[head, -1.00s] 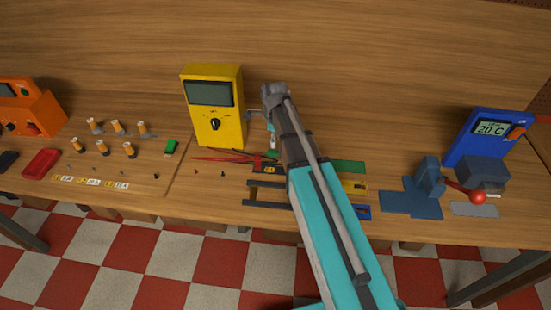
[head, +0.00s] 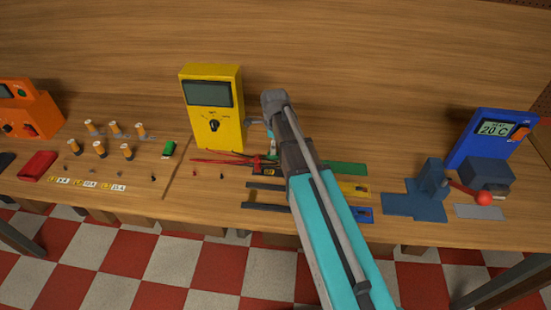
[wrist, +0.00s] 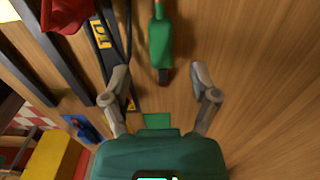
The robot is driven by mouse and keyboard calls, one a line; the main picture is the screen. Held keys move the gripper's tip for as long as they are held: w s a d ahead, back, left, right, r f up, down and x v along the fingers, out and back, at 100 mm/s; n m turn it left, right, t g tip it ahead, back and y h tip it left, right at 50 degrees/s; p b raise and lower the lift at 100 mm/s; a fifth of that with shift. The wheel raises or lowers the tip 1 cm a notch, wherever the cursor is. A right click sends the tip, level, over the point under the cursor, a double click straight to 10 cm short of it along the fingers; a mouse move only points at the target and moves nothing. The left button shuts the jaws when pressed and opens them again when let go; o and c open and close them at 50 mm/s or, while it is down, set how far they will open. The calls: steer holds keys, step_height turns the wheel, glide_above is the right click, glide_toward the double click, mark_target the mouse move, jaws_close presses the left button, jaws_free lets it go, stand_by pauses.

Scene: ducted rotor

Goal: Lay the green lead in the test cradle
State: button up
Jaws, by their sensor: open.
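The green lead (wrist: 161,40) shows in the wrist view as a green handle with a dark tip, lying on the wood. My gripper (wrist: 160,86) is open, its two fingers spread either side of the line of the lead. The dark tip reaches nearly level with the fingertips, and nothing is held. In the head view my arm hides most of the gripper and the bench below it. A black piece with a yellow label (wrist: 102,36) lies left of the lead; I cannot tell whether it is the test cradle.
A yellow meter (head: 212,105) stands left of my arm, with red leads (head: 222,161) before it. Dark rails (head: 262,208) lie near the front edge. A blue clamp with a red knob (head: 430,180) and a blue meter (head: 490,135) stand right.

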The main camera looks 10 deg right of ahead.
steer(key=shift+f+b, duration=1.75)
steer(key=shift+f, duration=0.3)
jaws_close()
